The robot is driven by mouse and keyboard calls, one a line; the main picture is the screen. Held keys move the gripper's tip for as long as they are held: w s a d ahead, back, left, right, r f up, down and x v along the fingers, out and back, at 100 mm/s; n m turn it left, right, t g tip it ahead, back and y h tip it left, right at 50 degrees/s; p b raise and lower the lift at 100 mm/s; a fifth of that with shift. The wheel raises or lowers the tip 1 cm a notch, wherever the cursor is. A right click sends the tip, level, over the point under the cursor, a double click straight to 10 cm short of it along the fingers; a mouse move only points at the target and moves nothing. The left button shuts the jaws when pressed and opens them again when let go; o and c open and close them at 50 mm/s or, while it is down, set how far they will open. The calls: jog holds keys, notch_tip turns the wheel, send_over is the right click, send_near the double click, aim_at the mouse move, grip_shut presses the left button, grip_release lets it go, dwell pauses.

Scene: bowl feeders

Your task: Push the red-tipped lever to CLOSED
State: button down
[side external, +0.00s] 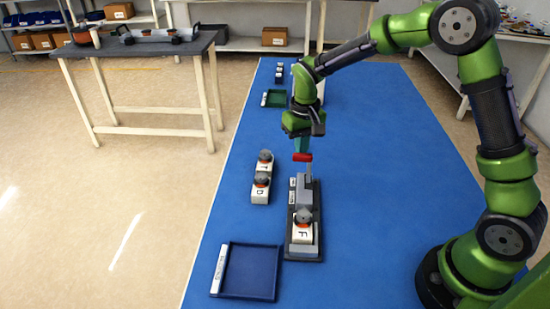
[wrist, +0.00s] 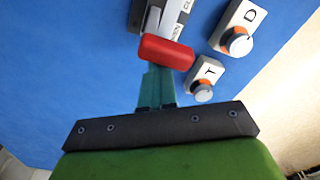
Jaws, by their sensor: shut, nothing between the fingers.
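The red lever tip (side external: 302,157) sits at the far end of a dark fixture (side external: 305,257), on a thin grey stem. Two white labels (side external: 292,190) lie along the fixture's left side. In the wrist view the red tip (wrist: 167,52) is beside a partly hidden label ending in "EN"; a label starting with "CL" is farther along. My gripper (side external: 302,143) is shut and empty, pointing down just behind the red tip. Its teal fingers (wrist: 158,88) meet the tip's edge in the wrist view; I cannot tell whether they touch it.
A block marked F (side external: 303,232) sits on the fixture's near end. Blocks marked D (side external: 260,190) and T (side external: 265,160) stand to its left. A blue tray (side external: 250,272) lies at the near left, a green tray (side external: 276,99) farther back. The mat's right side is clear.

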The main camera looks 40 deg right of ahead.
jog(key=shift+g, duration=0.3)
jog(key=shift+s+a+f, duration=0.25)
jog(key=shift+s+a, duration=0.4)
jog(key=shift+a, duration=0.05)
jog(key=shift+s+a+f, duration=0.25)
jog(key=shift+s+a, duration=0.4)
jog(key=shift+a, duration=0.05)
jog(key=shift+s+a+f, duration=0.25)
jog(key=shift+s+a, duration=0.4)
jog(key=shift+a, duration=0.05)
jog(key=shift+w+d+r, duration=0.1)
jog(key=shift+w+d, duration=0.25)
jog(key=shift+d, duration=0.15)
jog(key=shift+r, duration=0.15)
notch_tip(320, 180, up, 8)
jog(key=shift+w+d, duration=0.1)
jog(key=s+r+t+y, duration=0.1)
jog(key=s+r+t, duration=0.2)
jog(key=s, duration=0.6)
jog(key=s+d+r+t+y, duration=0.1)
jog(key=s+r+t, duration=0.3)
jog(key=s, duration=0.5)
notch_tip(320, 180, up, 2)
jog(key=shift+r+m, duration=0.1)
jog(key=shift+m, duration=0.3)
jog(key=shift+s+d, duration=0.1)
